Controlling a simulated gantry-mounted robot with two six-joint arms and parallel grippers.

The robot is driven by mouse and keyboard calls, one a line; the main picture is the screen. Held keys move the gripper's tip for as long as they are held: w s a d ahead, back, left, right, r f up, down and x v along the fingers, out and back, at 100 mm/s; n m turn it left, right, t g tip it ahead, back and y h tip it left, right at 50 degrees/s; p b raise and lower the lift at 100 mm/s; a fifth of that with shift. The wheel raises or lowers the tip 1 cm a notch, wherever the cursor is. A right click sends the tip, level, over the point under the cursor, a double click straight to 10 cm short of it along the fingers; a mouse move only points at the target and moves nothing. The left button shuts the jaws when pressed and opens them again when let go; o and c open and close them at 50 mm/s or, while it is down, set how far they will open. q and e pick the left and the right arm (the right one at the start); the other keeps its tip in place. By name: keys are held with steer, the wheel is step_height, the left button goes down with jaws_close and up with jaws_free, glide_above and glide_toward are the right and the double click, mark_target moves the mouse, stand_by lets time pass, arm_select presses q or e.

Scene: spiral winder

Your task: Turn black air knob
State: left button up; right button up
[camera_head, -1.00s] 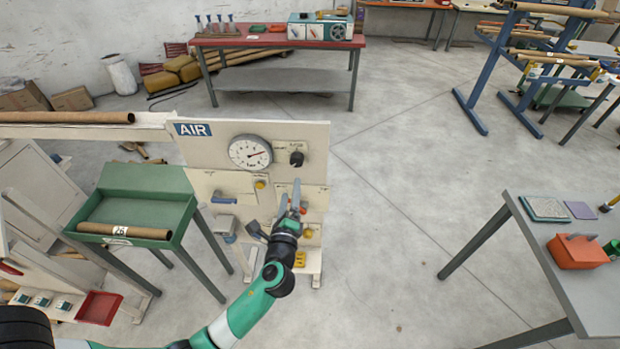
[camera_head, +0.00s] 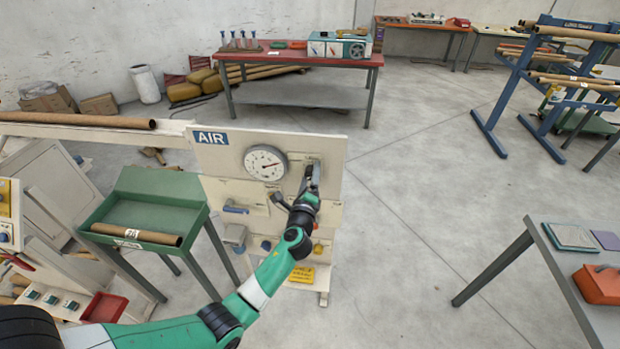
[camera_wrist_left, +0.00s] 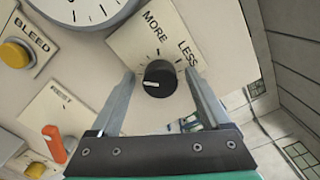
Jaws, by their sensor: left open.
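The black air knob (camera_wrist_left: 159,79) shows in the left wrist view, round with a white pointer line, on a plate marked MORE and LESS. My left gripper (camera_wrist_left: 160,82) is open, with one finger on each side of the knob; I cannot tell whether either finger touches it. In the head view my left gripper (camera_head: 312,178) is at the upper right of the AIR panel (camera_head: 232,170) and hides most of the knob. The round dial gauge (camera_head: 266,163) is left of the gripper on the same panel. My right gripper is not in view.
Below the gauge are a blue lever (camera_head: 236,209) and other controls. The left wrist view shows a yellow BLEED button (camera_wrist_left: 15,54) and an orange lever (camera_wrist_left: 54,144). A green tray table (camera_head: 150,210) stands left. A grey table (camera_head: 570,262) stands right, with clear floor between.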

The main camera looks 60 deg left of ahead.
arm_select(q)
jaws_close()
stand_by(0.3)
steer(key=shift+n, duration=0.3)
steer(key=n+b, duration=0.3)
steer(key=shift+f, duration=0.2)
steer(key=n+b, duration=0.3)
steer(key=n, duration=0.1)
steer(key=shift+n, duration=0.4)
steer(key=n+b, duration=0.3)
steer(key=n, duration=0.1)
steer(key=shift+n+b, duration=0.7)
steer(key=shift+n, duration=0.5)
steer(key=shift+r, duration=0.1)
